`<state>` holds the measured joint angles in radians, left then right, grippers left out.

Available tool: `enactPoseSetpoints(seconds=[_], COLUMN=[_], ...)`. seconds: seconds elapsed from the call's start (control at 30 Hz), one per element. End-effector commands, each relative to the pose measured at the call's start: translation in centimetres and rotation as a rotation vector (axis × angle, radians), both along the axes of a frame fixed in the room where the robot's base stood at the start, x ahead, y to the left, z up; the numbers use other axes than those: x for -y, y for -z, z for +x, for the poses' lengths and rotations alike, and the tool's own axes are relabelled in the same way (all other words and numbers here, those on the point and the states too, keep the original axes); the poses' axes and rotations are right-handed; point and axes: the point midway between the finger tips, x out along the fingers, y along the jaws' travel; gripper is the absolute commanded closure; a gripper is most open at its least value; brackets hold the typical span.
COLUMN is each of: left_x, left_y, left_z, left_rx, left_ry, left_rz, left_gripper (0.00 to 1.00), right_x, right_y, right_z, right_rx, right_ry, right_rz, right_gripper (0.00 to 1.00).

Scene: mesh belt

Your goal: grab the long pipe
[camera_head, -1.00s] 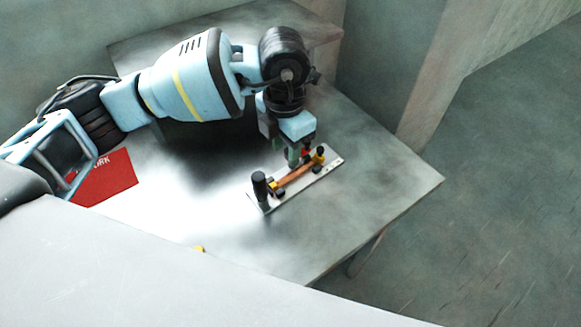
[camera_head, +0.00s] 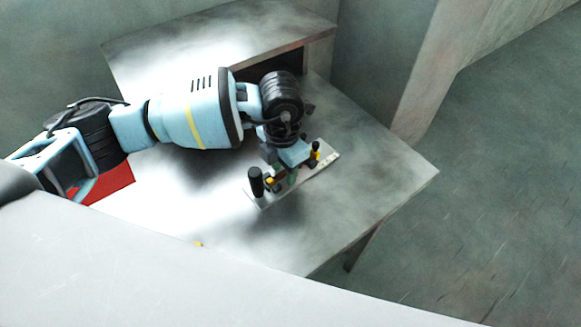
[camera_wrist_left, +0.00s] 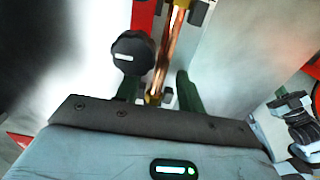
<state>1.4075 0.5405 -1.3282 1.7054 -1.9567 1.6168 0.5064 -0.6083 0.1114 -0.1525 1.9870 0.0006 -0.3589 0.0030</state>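The long pipe is a copper-coloured tube (camera_wrist_left: 168,50) with yellow end fittings, mounted on a light metal plate (camera_head: 330,158) on the table. In the head view, my left gripper (camera_head: 287,172) hides most of the pipe; a yellow fitting (camera_head: 314,156) shows at its far end. In the left wrist view, the two green fingers of my left gripper (camera_wrist_left: 158,90) are apart, one on each side of the pipe's line. I cannot tell whether either finger touches it.
A black upright knob (camera_head: 256,182) stands at the plate's near left end, close to the left gripper. A red sheet (camera_head: 112,190) lies on the table (camera_head: 375,190) at the left. A raised shelf (camera_head: 225,38) stands behind the arm. The table's right part is clear.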

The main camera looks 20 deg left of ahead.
Motion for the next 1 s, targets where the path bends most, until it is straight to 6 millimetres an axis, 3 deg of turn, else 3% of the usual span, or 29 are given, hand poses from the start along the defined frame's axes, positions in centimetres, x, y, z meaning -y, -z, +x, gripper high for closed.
enactPoseSetpoints(seconds=[0.17,0.5,1.0], left_x=[0.03,0.04,0.04], left_y=[-0.01,-0.05,-0.09], left_z=[0.02,0.02,0.04], left_rx=[0.001,0.002,0.002], left_ry=[0.001,0.001,0.001], left_rz=[-0.001,-0.001,-0.001], left_gripper=[0.61,1.0,1.0], right_x=[-0.09,-0.06,0.15], right_y=[-0.02,0.0,0.07], right_z=[0.04,0.02,-0.06], right_rx=[0.001,0.001,-0.001], right_ry=[0.002,0.002,-0.006], right_rz=[0.002,0.001,-0.004], right_gripper=[1.0,1.0,1.0])
